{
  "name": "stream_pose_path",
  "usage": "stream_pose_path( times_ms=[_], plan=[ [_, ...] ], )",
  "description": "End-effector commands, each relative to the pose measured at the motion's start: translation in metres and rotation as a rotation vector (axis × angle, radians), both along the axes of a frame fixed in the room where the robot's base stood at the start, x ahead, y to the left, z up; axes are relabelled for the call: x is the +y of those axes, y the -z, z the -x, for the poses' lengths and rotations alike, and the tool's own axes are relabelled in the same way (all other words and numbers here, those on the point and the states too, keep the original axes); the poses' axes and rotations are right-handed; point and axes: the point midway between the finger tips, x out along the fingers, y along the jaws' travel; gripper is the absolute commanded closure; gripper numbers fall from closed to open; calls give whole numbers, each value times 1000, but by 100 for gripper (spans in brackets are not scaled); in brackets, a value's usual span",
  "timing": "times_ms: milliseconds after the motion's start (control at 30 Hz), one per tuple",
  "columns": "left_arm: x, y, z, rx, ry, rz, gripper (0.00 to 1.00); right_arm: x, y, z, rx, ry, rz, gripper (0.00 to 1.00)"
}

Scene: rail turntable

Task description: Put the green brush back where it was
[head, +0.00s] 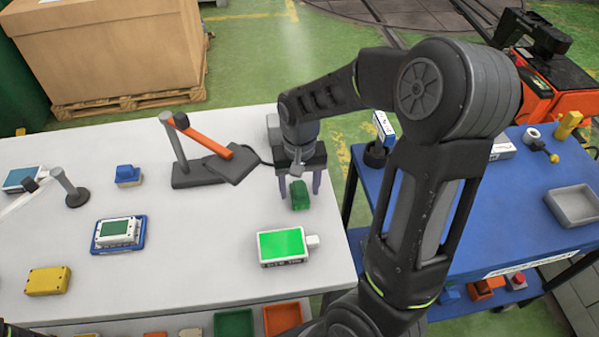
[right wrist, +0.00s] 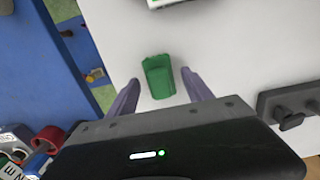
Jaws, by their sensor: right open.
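The green brush (head: 300,196) lies on the white table near its right edge. It also shows in the right wrist view (right wrist: 158,76), between the two fingertips with a gap on each side. My right gripper (head: 299,189) is open and points down over the brush, one finger to each side of it. The fingers do not appear to touch it. I cannot tell how high the fingertips are above the table. My left gripper is not in view.
A device with a bright green screen (head: 282,246) lies just in front of the brush. A dark stand with an orange arm (head: 204,140) is at its left. A blue brush-like block (head: 128,175) and a blue tray (head: 96,249) are farther left. A blue cart (head: 510,215) stands at right.

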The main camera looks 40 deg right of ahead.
Motion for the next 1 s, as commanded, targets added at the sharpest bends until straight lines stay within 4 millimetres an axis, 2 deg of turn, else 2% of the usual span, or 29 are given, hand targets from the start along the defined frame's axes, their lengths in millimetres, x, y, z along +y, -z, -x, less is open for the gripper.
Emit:
stream_pose_path(
  times_ms=[167, 600, 767, 1000],
  plan=[
    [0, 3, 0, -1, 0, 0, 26, 0, -20, -1, -4, 0, 0, 41],
    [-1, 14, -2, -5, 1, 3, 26, -1, -105, -1, -5, 0, 2, 41],
    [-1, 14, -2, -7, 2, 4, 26, 0, -119, 0, -2, 0, 1, 41],
    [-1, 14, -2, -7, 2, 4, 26, 0, -121, 0, -1, 0, 0, 41]
  ],
)
